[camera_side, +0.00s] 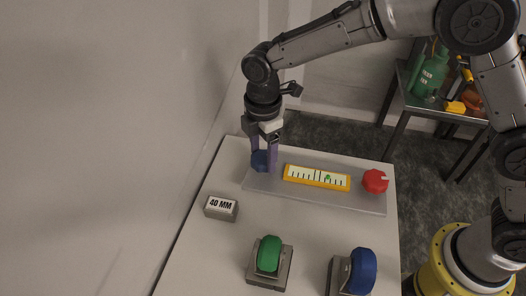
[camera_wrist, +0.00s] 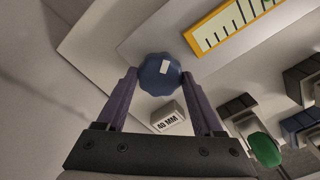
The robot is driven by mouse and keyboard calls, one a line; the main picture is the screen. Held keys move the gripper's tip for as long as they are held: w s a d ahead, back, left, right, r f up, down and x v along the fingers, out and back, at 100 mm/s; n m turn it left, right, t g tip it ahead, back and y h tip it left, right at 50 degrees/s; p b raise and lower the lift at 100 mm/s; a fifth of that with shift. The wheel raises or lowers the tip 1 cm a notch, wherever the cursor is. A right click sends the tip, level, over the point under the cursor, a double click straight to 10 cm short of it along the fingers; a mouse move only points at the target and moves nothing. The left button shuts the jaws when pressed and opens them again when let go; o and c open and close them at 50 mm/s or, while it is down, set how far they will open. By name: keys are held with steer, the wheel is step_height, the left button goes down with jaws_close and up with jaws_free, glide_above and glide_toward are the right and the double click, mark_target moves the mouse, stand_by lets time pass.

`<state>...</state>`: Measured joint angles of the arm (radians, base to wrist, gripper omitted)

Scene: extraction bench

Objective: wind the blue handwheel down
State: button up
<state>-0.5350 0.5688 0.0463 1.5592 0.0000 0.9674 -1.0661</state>
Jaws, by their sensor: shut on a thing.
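A blue scalloped knob (camera_side: 259,160) with a white mark sits at the left end of a grey plate (camera_side: 365,203). My gripper (camera_side: 264,166) points down and is shut on this blue knob. In the wrist view the knob (camera_wrist: 160,76) lies between the two purple fingertips, its white mark facing the camera. A yellow-framed scale (camera_side: 317,178) is beside it on the plate, with black ticks and a small green mark right of its middle. A second blue wheel (camera_side: 363,271) stands upright on a grey block at the front right of the bench, apart from my gripper.
A red knob (camera_side: 375,181) sits at the plate's right end. A green wheel (camera_side: 269,254) on a block stands at the front. A "40 MM" sign (camera_side: 221,207) lies left of the plate. A side table (camera_side: 449,106) behind holds a green bottle (camera_side: 431,75).

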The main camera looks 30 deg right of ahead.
mark_target(263, 157)
steer(key=m, duration=0.6)
steer(key=shift+m, duration=0.4)
steer(key=m, duration=1.2)
steer(key=shift+r+m, duration=0.1)
steer(key=shift+m, duration=0.3)
steer(key=m, duration=0.5)
steer(key=shift+m, duration=0.4)
steer(key=o, duration=1.4)
step_height(263, 157, up, 14)
steer(key=shift+f, duration=0.15)
